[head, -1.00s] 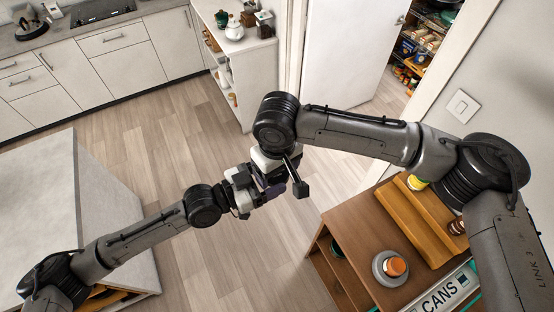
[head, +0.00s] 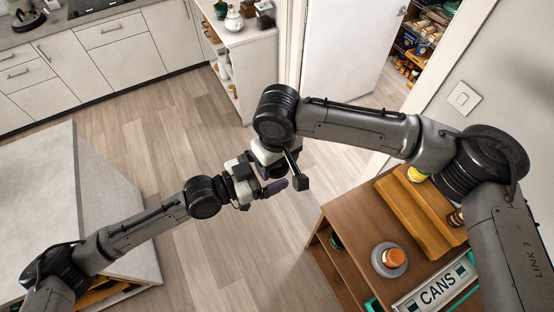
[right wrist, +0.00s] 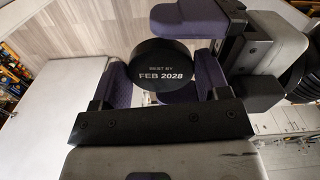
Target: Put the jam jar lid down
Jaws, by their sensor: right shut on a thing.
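In the right wrist view a round black lid (right wrist: 161,66) marked "BEST BY FEB 2028" sits between the purple fingers of my right gripper (right wrist: 163,80), which is shut on it. Its far side is hidden. My left gripper (head: 268,179) reaches in from the left, close to the right one, above the floor. Its purple fingers also show in the right wrist view (right wrist: 184,56), apart and on either side of the lid, so it looks open. I cannot tell whether they touch the lid. In the head view the lid is hidden by my wrists.
A wooden cabinet (head: 345,215) stands at lower right. On it are a grey dish (head: 380,268) with an orange-topped item (head: 393,257), a stepped wooden rack (head: 415,215) and a "CANS" sign (head: 438,290). A pale counter (head: 60,200) is at left. Open floor lies between.

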